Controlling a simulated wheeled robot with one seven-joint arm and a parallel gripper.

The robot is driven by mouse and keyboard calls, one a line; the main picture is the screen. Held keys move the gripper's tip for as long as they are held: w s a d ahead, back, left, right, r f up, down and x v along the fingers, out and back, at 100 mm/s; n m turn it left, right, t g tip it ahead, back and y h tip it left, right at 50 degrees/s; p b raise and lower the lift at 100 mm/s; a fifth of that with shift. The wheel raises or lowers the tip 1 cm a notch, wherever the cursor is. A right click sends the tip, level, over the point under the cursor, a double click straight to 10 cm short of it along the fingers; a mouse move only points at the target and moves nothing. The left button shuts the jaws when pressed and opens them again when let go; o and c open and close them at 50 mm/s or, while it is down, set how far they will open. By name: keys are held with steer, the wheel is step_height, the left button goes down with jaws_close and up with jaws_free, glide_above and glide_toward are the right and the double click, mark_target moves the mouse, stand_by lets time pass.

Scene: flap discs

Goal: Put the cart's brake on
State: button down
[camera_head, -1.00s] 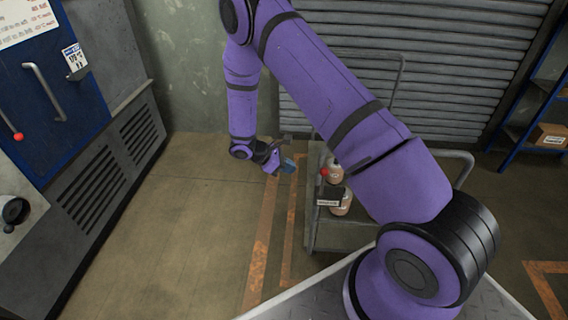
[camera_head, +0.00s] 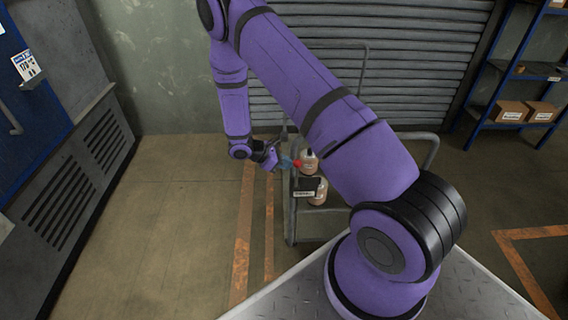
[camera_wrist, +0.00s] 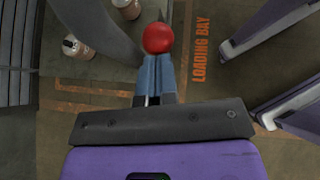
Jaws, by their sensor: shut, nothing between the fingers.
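The grey cart (camera_head: 291,215) stands in front of the shutter, partly hidden behind my arm. On its left side is a lever with a red knob (camera_head: 297,163), above a small black labelled box (camera_head: 306,186). The knob looks raised above the box. My gripper (camera_head: 285,162) is shut and empty, just left of the knob. In the wrist view the red ball knob (camera_wrist: 158,38) is right at the tips of my blue fingers (camera_wrist: 157,62). I cannot tell whether they touch it. The lever's shaft is mostly hidden there.
A blue shelf with boxes (camera_head: 511,111) is at the right. A blue and grey cabinet (camera_head: 75,190) is at the left. The floor between cabinet and cart is clear.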

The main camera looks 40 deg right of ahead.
mark_target(298, 161)
steer(key=s+d, duration=0.2)
steer(key=d, duration=0.1)
steer(key=shift+s+d+r, duration=0.2)
steer(key=shift+r, duration=0.15)
steer(key=shift+w+a, duration=0.1)
